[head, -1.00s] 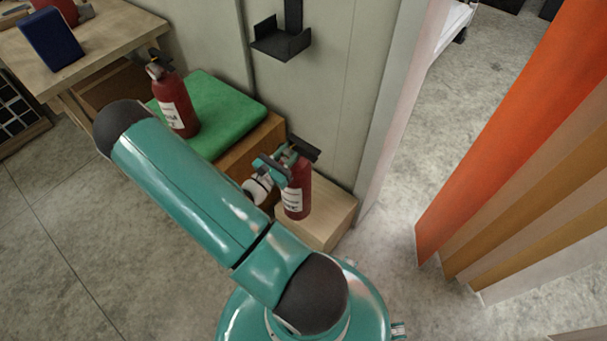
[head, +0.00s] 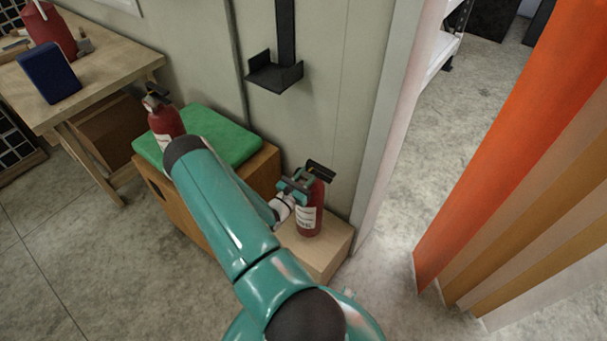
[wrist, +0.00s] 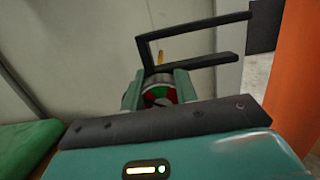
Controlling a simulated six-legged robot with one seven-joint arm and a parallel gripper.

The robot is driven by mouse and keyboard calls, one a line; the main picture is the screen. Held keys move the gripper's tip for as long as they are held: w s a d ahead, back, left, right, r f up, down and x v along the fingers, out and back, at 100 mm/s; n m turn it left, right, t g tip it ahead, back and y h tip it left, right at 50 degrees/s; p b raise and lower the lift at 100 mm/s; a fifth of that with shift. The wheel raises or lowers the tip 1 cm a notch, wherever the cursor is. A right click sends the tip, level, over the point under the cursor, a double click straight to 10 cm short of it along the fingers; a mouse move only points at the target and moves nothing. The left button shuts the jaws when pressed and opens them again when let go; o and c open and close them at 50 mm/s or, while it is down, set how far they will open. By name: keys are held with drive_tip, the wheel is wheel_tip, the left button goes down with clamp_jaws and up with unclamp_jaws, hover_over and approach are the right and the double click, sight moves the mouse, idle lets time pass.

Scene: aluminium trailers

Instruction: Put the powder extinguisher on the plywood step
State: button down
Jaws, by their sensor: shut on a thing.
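A red extinguisher (head: 309,213) with a white label and black handle stands upright at the plywood step (head: 335,247), a pale low box against the wall. Its base appears to be on or just above the step's top; I cannot tell which. My gripper (head: 293,190) is shut on its neck below the black handle. In the wrist view my gripper's fingers (wrist: 160,90) flank the neck and its red-green gauge (wrist: 158,95), with the black handle (wrist: 190,50) above.
A green cushion (head: 225,135) lies on a wooden box (head: 265,172) left of the step. An empty black bracket (head: 275,75) hangs on the wall above. An orange striped curtain (head: 510,150) hangs at right. A workbench (head: 110,75) holds a blue box (head: 48,70).

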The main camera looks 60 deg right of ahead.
drive_tip(key=shift+d+f, duration=0.3)
drive_tip(key=shift+d, duration=0.25)
drive_tip(key=shift+f, duration=1.35)
drive_tip(key=c, duration=1.1)
unclamp_jaws()
drive_tip(key=shift+a+f, duration=0.15)
drive_tip(key=shift+f, duration=0.1)
drive_tip(key=shift+a, duration=0.1)
drive_tip(key=v, duration=1.1)
drive_tip(key=shift+a, duration=0.35)
